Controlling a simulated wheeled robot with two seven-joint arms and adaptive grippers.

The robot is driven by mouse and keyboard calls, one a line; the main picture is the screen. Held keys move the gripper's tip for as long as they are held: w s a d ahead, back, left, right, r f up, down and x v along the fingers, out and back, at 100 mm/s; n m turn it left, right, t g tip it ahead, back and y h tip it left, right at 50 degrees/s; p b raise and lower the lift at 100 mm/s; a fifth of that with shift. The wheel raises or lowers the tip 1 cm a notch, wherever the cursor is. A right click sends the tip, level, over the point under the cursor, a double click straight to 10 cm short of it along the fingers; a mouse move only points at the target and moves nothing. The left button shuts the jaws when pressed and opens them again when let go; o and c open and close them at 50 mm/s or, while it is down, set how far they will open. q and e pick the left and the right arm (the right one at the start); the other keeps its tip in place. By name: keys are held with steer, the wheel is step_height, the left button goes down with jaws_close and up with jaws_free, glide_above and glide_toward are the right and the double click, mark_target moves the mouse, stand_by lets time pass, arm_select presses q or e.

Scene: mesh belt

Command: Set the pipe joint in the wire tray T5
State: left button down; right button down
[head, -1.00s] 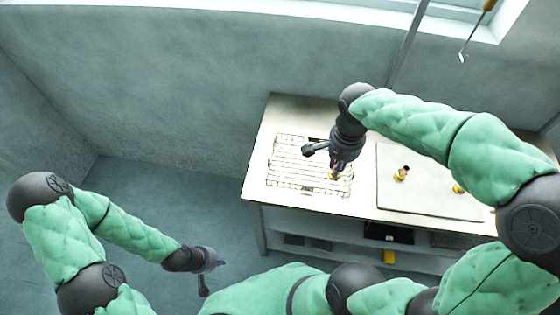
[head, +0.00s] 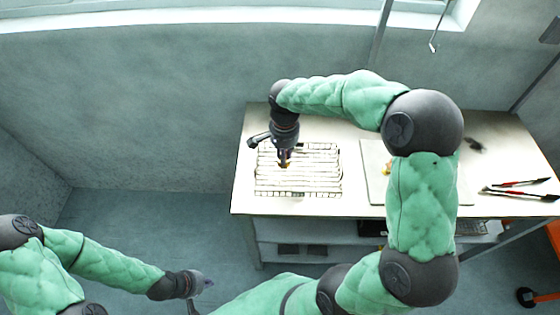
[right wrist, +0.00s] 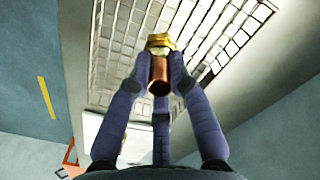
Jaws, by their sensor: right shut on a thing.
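The pipe joint (right wrist: 159,70), a brass hex top with a copper tube, is held between the fingers of my right gripper (right wrist: 158,76) in the right wrist view. In the head view my right gripper (head: 285,163) points down at the left part of the wire tray (head: 320,176), with a yellow bit of the joint at its tip. The wire tray also fills the top of the right wrist view (right wrist: 225,35). I cannot tell whether the joint touches the mesh. No tray label is readable. My left gripper (head: 205,284) is far left, away from the table; its fingers are too small to judge.
A pale board (head: 374,183) lies right of the tray, with a small yellow piece (head: 386,168) partly hidden by my right arm. Red-and-black tools (head: 520,188) lie at the table's right end. The table (head: 245,190) has a narrow bare strip left of the tray.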

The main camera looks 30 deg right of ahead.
steer(key=shift+w+a+f, duration=0.15)
steer(key=shift+w+f, duration=0.7)
steer(key=shift+f, duration=0.25)
steer(key=shift+w+f+b, duration=0.1)
steer(key=shift+f+b, duration=0.5)
steer(key=shift+f, duration=0.95)
steer(key=shift+f, duration=0.1)
steer(key=c, duration=1.1)
jaws_free()
steer(key=shift+c, duration=0.2)
steer(key=shift+r, duration=0.2)
step_height(320, 180, up, 12)
steer(key=p, duration=0.2)
steer(key=shift+p, duration=0.3)
steer(key=shift+f, duration=0.1)
